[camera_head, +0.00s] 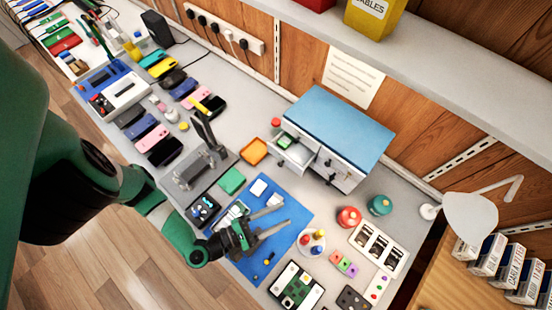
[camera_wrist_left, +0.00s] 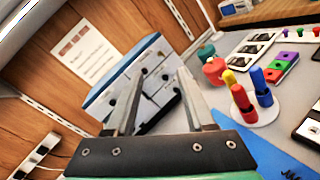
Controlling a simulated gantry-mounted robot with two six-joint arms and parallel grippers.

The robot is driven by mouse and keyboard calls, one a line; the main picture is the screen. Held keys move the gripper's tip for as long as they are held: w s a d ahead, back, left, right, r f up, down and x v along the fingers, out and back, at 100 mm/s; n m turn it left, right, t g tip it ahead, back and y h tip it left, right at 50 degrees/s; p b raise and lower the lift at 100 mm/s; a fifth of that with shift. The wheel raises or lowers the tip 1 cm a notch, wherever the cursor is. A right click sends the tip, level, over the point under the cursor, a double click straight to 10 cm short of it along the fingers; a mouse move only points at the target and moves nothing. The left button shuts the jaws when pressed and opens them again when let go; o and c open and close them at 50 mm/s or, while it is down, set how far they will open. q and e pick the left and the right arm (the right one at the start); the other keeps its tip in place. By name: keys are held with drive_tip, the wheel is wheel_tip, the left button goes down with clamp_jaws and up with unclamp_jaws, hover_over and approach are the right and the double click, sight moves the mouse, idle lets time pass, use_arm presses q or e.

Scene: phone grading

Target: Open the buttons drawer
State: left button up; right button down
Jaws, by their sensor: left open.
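A small drawer cabinet with a blue top (camera_head: 338,125) and pale drawer fronts (camera_head: 338,170) stands at the back of the bench. One drawer (camera_head: 293,155) at its left end sticks out, with something green inside. I cannot read which drawer is the buttons drawer. My left gripper (camera_head: 286,211) is open and empty above the blue mat (camera_head: 300,213), apart from the cabinet, its fingers pointing right. In the left wrist view the cabinet (camera_wrist_left: 103,100) shows behind and between the open fingers (camera_wrist_left: 160,72), which hide part of its front. My right gripper is not in view.
A microscope-like stand (camera_head: 205,150) and an orange tray (camera_head: 254,151) are left of the cabinet. Red (camera_head: 349,217) and teal (camera_head: 380,204) round objects stand at its right. Screwdrivers in a round holder (camera_head: 312,241) stand near the gripper. A shelf (camera_head: 400,55) overhangs behind.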

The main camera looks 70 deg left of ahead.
use_arm(q)
drive_tip(key=a+f+n+y+b, duration=0.1)
drive_tip(key=a+f+n+b, duration=0.2)
drive_tip(key=f+n+b, duration=0.35)
drive_tip(key=n+g+y+b, duration=0.2)
drive_tip(key=n+y+b, duration=0.3)
drive_tip(key=y+b, duration=0.15)
approach(279, 166)
drive_tip(key=shift+h, duration=0.25)
drive_tip(key=x, duration=0.9)
drive_tip(key=shift+a, duration=0.15)
clamp_jaws()
